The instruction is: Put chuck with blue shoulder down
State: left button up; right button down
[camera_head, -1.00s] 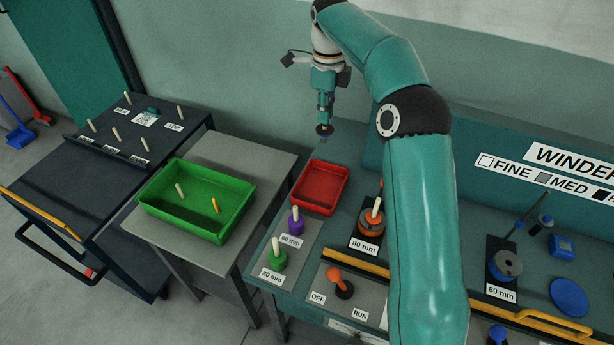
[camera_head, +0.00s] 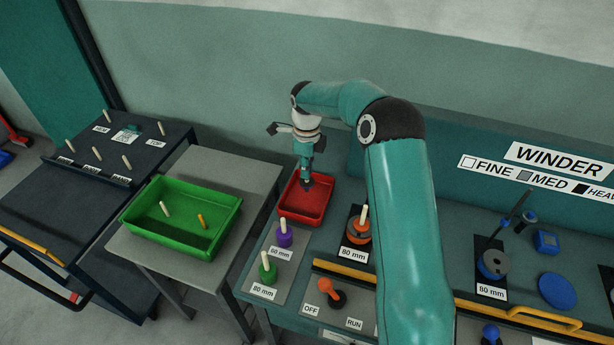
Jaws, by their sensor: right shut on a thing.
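My right gripper (camera_head: 306,176) points down into the red tray (camera_head: 318,214) on the bench. It is shut on a small dark, bluish piece, which I take as the chuck; fingers and distance hide most of it, and its blue shoulder is not clear. The piece is low inside the tray; I cannot tell whether it touches the floor. A purple chuck (camera_head: 284,238) and a green chuck (camera_head: 267,271) stand upright with pale pegs on a grey plate in front of the tray. An orange chuck (camera_head: 358,231) with a pale peg stands on a black plate. My left gripper is not in view.
A green tray (camera_head: 148,229) with two short pegs stands on the grey side table. A yellow rail (camera_head: 345,271) and orange lever (camera_head: 329,290) are near the bench front. A grey disc with a blue edge (camera_head: 494,264) sits right of my arm.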

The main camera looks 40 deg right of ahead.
aim_at(306, 182)
notch_tip(306, 182, down, 4)
jog(key=shift+r+p, duration=0.1)
jog(key=shift+p, duration=0.2)
jog(key=c, duration=1.2)
grip_release()
